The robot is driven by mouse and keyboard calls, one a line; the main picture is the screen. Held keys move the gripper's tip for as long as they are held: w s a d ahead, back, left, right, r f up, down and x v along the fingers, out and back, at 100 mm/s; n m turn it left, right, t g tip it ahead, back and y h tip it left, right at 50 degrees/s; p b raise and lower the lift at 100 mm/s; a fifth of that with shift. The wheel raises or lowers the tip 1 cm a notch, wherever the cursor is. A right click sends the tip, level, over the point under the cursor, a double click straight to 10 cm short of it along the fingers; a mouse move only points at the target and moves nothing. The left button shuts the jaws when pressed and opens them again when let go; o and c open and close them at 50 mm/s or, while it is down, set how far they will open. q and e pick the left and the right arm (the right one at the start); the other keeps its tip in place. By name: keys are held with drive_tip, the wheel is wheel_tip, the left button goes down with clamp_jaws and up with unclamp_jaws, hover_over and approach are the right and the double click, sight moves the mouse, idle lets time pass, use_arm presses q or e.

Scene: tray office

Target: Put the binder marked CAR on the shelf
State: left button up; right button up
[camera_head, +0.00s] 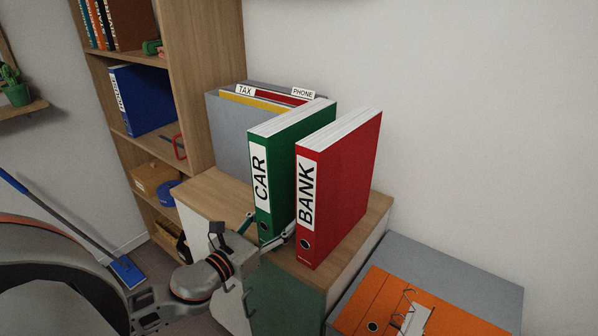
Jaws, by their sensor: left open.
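The green binder marked CAR (285,150) stands upright on a wooden cabinet top (205,192), spine facing me. The red binder marked BANK (345,175) stands upright close on its right. My left gripper (270,228) is open at the lower spine of the CAR binder, one finger near each side. The right finger is by the gap between the two binders. I cannot tell whether the fingers touch the binder. The wooden shelf (205,70) stands at the back left; a blue binder (145,100) is on its middle board. My right gripper is not in view.
A grey file box (228,135) with TAX and PHONE tabs stands behind the CAR binder. An orange binder (385,295) lies on a grey surface at the lower right, glasses on top. A red-handled object (179,147) lies by the blue binder.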

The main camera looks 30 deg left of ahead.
use_arm(q)
drive_tip(key=shift+w, duration=0.7)
drive_tip(key=w, duration=0.4)
drive_tip(key=shift+d+r+p, duration=0.1)
drive_tip(key=shift+p, duration=0.25)
drive_tip(key=shift+w, duration=0.3)
